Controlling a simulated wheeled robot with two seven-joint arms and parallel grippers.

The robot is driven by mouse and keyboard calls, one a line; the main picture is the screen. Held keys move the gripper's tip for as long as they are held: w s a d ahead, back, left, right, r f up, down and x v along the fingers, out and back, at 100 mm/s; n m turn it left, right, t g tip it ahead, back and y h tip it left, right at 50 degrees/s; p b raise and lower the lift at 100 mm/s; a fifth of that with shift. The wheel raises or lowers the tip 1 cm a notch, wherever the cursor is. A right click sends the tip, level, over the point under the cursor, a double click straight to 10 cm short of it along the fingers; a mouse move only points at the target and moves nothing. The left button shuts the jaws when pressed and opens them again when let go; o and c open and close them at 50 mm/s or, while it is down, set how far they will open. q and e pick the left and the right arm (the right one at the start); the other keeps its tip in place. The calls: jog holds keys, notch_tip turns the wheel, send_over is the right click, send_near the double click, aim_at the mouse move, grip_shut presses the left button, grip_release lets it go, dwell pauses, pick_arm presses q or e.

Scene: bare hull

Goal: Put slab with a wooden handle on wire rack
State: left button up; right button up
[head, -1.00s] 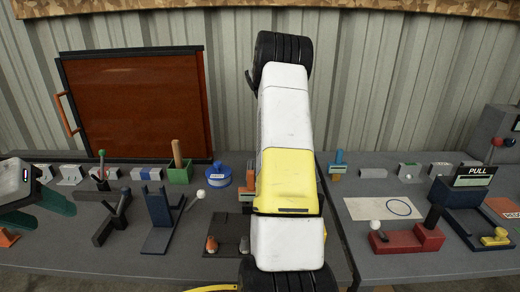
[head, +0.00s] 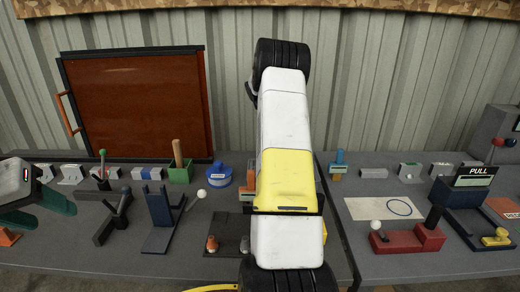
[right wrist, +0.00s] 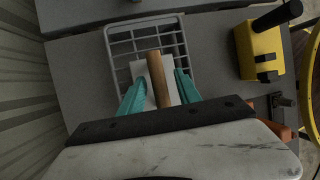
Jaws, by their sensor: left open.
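In the right wrist view, the slab (right wrist: 138,69) is white, with a wooden handle (right wrist: 157,78) standing out toward the camera. It lies over the grey wire rack (right wrist: 122,48), whose bars show around it; I cannot tell if it rests fully on them. My right gripper (right wrist: 160,78) has its teal fingers on either side of the handle, with narrow gaps, so it looks open. In the head view my own right arm covers the middle, and neither slab nor rack shows. My left gripper (head: 42,208) is open and empty at the far left.
A yellow block with a black handle (right wrist: 260,50) stands right of the rack. In the head view, a blue stand (head: 160,222), a green box with a wooden stick (head: 180,173) and a red block (head: 410,238) stand on the tables. A brown panel (head: 135,105) leans behind.

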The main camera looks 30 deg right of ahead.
jog(key=shift+r, duration=0.1)
jog(key=v, duration=1.2)
jog(key=s+a+r+m+t, duration=0.3)
jog(key=s+a+r, duration=0.1)
jog(key=a+r, duration=0.45)
jog(key=s+a+f+m+t+y, duration=0.2)
jog(key=s+a+m+t+y, duration=0.3)
jog(key=s+a, duration=1.7)
jog(key=s+m+t, duration=0.2)
jog(key=m, duration=0.2)
jog(key=shift+f, duration=0.4)
